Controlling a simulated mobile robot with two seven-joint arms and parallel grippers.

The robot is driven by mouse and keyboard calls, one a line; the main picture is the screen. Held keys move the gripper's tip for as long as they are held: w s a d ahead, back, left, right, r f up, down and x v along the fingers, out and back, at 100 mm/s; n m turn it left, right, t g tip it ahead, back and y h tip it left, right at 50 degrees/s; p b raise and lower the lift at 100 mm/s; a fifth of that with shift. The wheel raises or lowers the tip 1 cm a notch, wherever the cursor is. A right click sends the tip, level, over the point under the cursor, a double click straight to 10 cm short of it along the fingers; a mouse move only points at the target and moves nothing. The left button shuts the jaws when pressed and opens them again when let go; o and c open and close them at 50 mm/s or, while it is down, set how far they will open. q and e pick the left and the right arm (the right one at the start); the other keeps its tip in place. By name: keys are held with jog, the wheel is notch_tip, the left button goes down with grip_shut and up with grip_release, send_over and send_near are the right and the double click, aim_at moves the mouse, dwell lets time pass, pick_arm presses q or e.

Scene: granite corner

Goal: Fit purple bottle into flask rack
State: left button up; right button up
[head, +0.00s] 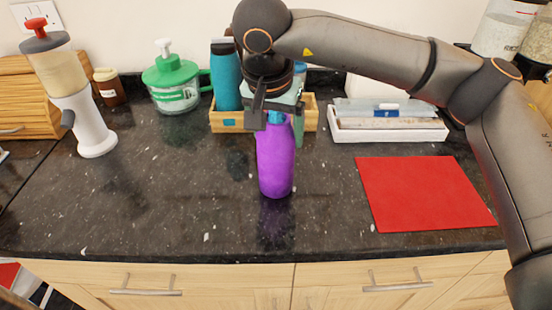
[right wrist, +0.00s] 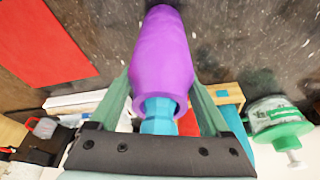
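The purple bottle (head: 275,165) is upright over the middle of the dark counter, with a light blue neck or cap on top. My right gripper (head: 272,122) comes down on it from above. In the right wrist view, its two green fingers lie against both sides of the purple bottle (right wrist: 162,55), near its shoulder, shut on it. A dark reflection lies below the bottle; I cannot tell for sure whether its base touches the counter. The wooden flask rack (head: 229,122) stands behind, holding a teal bottle (head: 226,78) on its left; my gripper hides its middle. My left gripper is out of view.
A green-lidded glass jar (head: 176,88) and a brown jar (head: 109,87) stand left of the rack. A white tray (head: 389,135) is to its right. A red mat (head: 424,194) lies front right. A white dispenser (head: 90,125) stands left. The front-left counter is clear.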

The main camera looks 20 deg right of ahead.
grip_shut()
dwell(0.4)
jog(key=shift+r, duration=0.1)
